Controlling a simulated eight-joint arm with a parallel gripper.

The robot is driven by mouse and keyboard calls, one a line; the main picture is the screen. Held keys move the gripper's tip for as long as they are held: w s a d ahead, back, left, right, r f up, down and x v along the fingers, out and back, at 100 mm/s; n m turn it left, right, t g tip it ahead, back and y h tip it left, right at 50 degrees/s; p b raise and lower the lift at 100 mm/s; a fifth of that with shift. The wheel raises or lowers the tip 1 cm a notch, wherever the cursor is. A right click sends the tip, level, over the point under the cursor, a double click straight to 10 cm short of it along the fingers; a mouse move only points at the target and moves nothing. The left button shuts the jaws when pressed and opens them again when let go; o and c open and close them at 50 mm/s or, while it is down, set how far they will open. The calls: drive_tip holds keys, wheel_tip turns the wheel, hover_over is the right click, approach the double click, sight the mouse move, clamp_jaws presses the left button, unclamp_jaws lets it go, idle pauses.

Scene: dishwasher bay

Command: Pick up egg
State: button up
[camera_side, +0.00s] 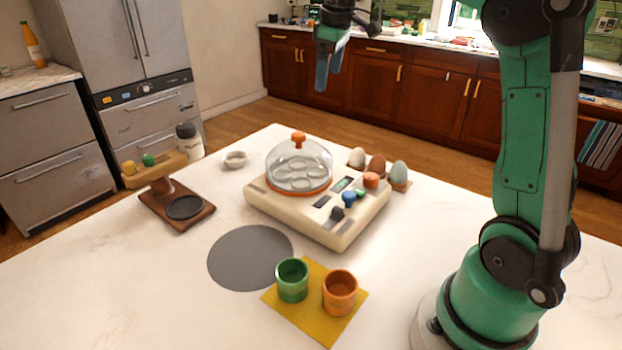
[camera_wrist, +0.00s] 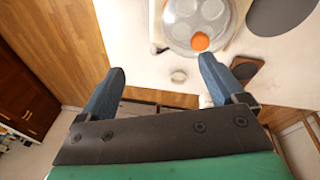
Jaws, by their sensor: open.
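Three eggs stand in a row on a small wooden holder (camera_side: 402,187) behind the right side of the egg cooker: a white egg (camera_side: 357,157), a brown egg (camera_side: 376,165) and a pale blue-green egg (camera_side: 399,173). I cannot make out any egg in the wrist view. The cream egg cooker (camera_side: 300,215) has a clear dome (camera_side: 298,168) with an orange knob; the dome also shows in the wrist view (camera_wrist: 192,18). My gripper (camera_side: 322,75) is high above the far side of the counter, away from the eggs. Its two blue fingers are apart and empty in the wrist view (camera_wrist: 162,68).
A green cup (camera_side: 292,281) and an orange cup (camera_side: 340,292) stand on a yellow mat (camera_side: 318,332) in front. A grey disc (camera_side: 249,258) lies beside them. A wooden balance (camera_side: 175,203), white bottle (camera_side: 188,143) and small bowl (camera_side: 235,160) are left of the cooker.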

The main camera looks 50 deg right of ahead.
drive_tip(key=d+f+g, duration=0.1)
drive_tip(key=d+f, duration=0.2)
drive_tip(key=d, duration=0.4)
drive_tip(key=n+g+y, duration=0.1)
drive_tip(key=n, duration=0.1)
hover_over(358, 155)
drive_tip(key=d, duration=0.2)
wheel_tip(358, 155, down, 3)
drive_tip(key=f, duration=1.7)
drive_tip(key=shift+w+a, duration=0.3)
drive_tip(key=shift+a, duration=0.05)
drive_tip(key=c, duration=0.8)
